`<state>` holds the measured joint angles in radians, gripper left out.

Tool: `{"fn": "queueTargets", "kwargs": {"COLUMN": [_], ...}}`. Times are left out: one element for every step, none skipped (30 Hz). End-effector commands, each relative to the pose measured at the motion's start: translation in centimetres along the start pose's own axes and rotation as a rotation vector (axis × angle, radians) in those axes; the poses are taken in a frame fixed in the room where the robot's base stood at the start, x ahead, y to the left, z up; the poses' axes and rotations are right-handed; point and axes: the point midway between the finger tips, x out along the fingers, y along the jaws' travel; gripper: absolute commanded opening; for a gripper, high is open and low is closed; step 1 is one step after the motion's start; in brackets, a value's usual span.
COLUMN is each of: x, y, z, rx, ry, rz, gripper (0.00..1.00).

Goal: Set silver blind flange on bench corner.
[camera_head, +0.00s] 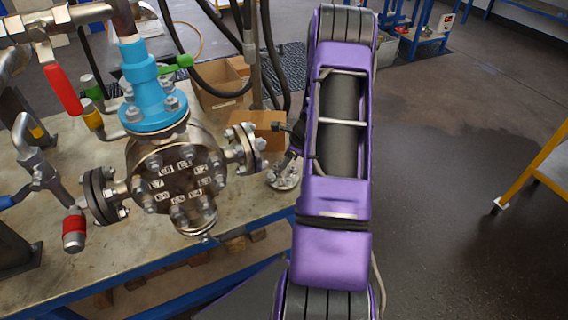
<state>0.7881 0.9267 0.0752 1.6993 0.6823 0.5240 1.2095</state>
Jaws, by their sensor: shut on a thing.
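A silver blind flange (283,178), a round disc with bolts, is at the right end of the bench (236,225), just left of my purple arm. My gripper (293,163) is over it, mostly hidden behind my arm, and is shut on the flange. I cannot tell whether the flange touches the bench top or is held slightly above it. The bench corner behind my arm is hidden. A flanged steel vessel (180,165) with a numbered front cover stands on the bench to the left.
A blue flanged fitting (145,85) tops the vessel, and a side flange (246,144) sticks out toward my gripper. Cardboard boxes (265,129) stand behind the flange. Black hoses hang above the boxes. Open floor (440,200) lies right, with a yellow-framed cart (545,165) at the far right.

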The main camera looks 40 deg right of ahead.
Motion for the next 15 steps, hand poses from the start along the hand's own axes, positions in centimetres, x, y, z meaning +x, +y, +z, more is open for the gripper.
{"fn": "queueTargets", "kwargs": {"x": [-0.15, -0.15, -0.13, -0.1, -0.07, -0.02, 0.03, 0.08, 0.16, 0.22, 0.29, 0.37, 0.43, 0.49, 0.57], "y": [-0.12, -0.12, -0.12, -0.11, -0.11, -0.11, -0.1, -0.1, -0.09, -0.09, -0.08, -0.08, -0.08, -0.08, -0.08], "z": [0.15, 0.15, 0.14, 0.13, 0.11, 0.1, 0.08, 0.06, 0.02, 0.0, -0.03, -0.07, -0.09, -0.11, -0.14], "rx": [-0.001, -0.001, -0.001, -0.001, -0.001, -0.001, -0.001, -0.001, -0.001, -0.001, -0.001, 0.0, 0.0, -0.001, -0.001], "ry": [-0.002, -0.002, -0.002, -0.002, -0.002, -0.002, -0.002, -0.002, -0.002, -0.002, -0.002, -0.002, -0.002, -0.002, -0.002], "rz": [-0.003, -0.003, -0.003, -0.002, -0.002, -0.002, -0.002, -0.002, -0.002, -0.002, -0.001, -0.001, -0.001, -0.001, -0.001], "gripper": [0.0, 0.0, 0.0, 0.0, 0.0, 0.0, 0.0, 0.0, 0.0, 0.0, 0.0, 0.0, 0.0, 0.0, 0.0]}}
